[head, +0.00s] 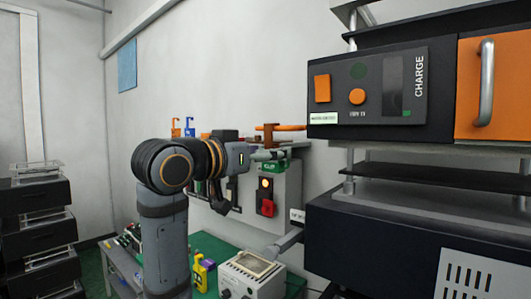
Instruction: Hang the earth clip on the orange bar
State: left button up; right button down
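The finger opening is too small and partly hidden. My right gripper is not in view.
The grey box (287,194) has a lit button and red switch (267,208). A dark CHARGE panel (368,88) and cabinet fill the right. A yellow and purple item (202,271) and a beige-topped device (252,268) stand on the green table (208,243). Stacked trays (40,230) stand left.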

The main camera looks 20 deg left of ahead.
pick_arm(q)
jog(key=shift+s, duration=0.1)
jog(key=v, duration=1.1)
jog(key=shift+s+a, duration=0.15)
jog(key=shift+s, duration=0.25)
